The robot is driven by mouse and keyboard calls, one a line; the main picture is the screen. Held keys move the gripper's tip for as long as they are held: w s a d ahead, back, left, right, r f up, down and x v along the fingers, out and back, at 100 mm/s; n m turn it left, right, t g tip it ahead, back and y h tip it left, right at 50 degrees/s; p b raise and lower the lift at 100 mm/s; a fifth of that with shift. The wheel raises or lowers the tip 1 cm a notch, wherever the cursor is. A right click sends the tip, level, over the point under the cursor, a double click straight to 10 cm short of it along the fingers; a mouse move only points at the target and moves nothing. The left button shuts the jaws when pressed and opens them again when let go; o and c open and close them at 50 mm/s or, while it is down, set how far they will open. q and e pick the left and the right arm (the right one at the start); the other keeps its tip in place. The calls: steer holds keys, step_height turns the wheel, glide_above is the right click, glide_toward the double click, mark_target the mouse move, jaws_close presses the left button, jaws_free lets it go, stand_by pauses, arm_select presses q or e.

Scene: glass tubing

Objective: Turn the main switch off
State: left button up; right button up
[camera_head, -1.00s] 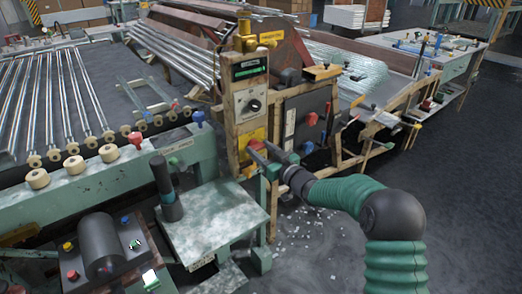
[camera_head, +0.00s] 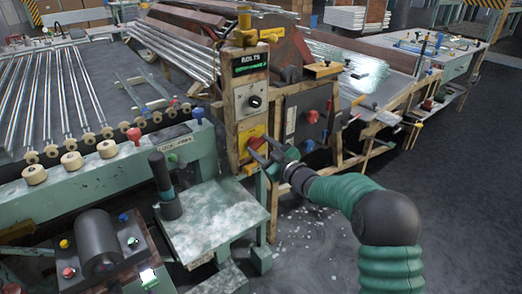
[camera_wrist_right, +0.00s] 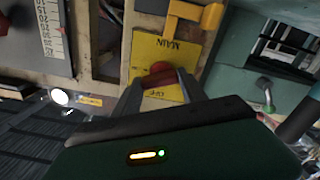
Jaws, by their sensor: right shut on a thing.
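The main switch is a red knob (camera_head: 257,143) on a yellow plate (camera_head: 243,137), low on the upright control post. In the right wrist view the yellow plate (camera_wrist_right: 170,47) reads MAIN, with more lettering partly hidden near the fingers. The red knob (camera_wrist_right: 160,70) sits between my fingertips there. My right gripper (camera_head: 262,152) reaches in from the right and is shut on the knob; it also shows in the right wrist view (camera_wrist_right: 160,80). The fingers hide part of the knob, so its exact angle is unclear. My left gripper is not in view.
Above the switch are a black dial (camera_head: 254,101) and a lit green display (camera_head: 249,68). A green table (camera_head: 215,225) with a dark upright handle (camera_head: 163,180) stands to the left. Another red knob (camera_head: 313,117) is on the dark cabinet to the right. The floor at right is clear.

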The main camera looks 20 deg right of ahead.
steer(key=n+b, duration=0.1)
steer(key=n, duration=0.1)
steer(key=shift+f+n, duration=0.2)
steer(key=shift+n, duration=0.2)
steer(key=n+b, duration=0.2)
steer(key=n, duration=0.1)
steer(key=shift+a+f+n+b, duration=0.1)
steer(key=shift+a+n+b, duration=0.05)
steer(key=shift+n+b, duration=0.2)
steer(key=n+b, duration=0.2)
steer(key=n, duration=0.1)
steer(key=shift+s+f+b, duration=0.1)
steer(key=shift+b, duration=0.2)
steer(key=shift+a+n+b, duration=0.15)
steer(key=shift+n+b, duration=0.9)
steer(key=shift+n, duration=0.6)
steer(key=o, duration=1)
steer(key=shift+c, duration=0.2)
steer(key=o, duration=0.4)
steer(key=shift+r, duration=0.2)
